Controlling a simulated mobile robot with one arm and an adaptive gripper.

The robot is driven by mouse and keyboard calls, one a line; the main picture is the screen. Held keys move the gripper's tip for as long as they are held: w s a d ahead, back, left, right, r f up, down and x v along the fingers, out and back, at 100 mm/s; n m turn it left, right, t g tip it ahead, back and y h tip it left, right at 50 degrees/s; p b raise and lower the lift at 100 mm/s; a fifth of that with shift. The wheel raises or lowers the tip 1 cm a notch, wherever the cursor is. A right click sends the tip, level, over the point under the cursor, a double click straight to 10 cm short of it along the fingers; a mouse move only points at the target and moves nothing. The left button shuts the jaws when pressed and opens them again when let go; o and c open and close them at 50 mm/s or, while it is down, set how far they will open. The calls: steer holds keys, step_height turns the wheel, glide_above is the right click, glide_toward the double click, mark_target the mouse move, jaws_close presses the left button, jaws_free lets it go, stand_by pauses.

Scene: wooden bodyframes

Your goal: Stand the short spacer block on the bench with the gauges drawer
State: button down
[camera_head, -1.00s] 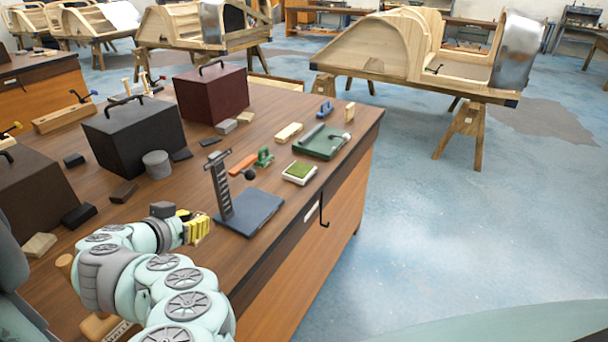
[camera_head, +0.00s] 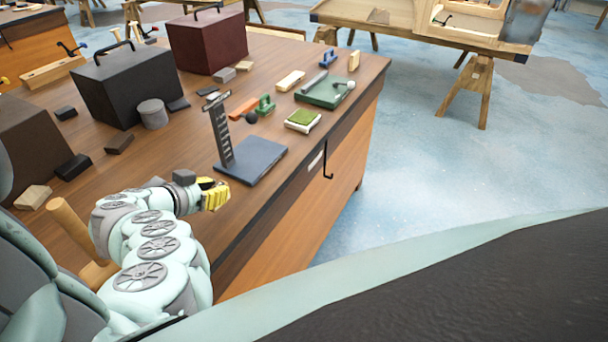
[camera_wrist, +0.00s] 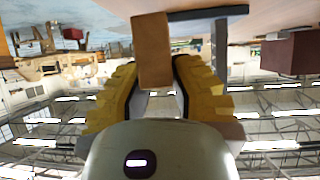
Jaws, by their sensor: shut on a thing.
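My gripper (camera_head: 214,195), with yellow fingers, is over the near edge of the wooden bench (camera_head: 190,68). In the wrist view my gripper (camera_wrist: 153,88) is shut on a plain brown wooden block (camera_wrist: 154,48), apparently the spacer block, which sticks out beyond the fingertips. In the head view the fingers largely hide the block, and its height above the bench is hard to judge. A drawer front with a pale label (camera_head: 315,161) is on the bench's right side. The label is too small to read.
A stand with a slate-blue base (camera_head: 255,162) is just right of my gripper. A green-topped box (camera_head: 302,120) and a green tray (camera_head: 322,92) lie farther back. Black (camera_head: 133,88) and maroon (camera_head: 207,42) cases stand behind. Bare bench top lies left of the stand.

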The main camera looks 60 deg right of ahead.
steer(key=shift+f, duration=1.8)
steer(key=shift+f, duration=0.15)
steer(key=c, duration=1)
jaws_free()
steer(key=shift+o, duration=0.2)
steer(key=shift+r, duration=0.25)
steer(key=shift+a+r, duration=0.2)
steer(key=shift+a, duration=0.45)
steer(key=shift+b+v, duration=0.3)
steer(key=shift+v, duration=1.05)
steer(key=p+v, duration=0.1)
steer(key=v, duration=0.7)
steer(key=shift+p, duration=0.35)
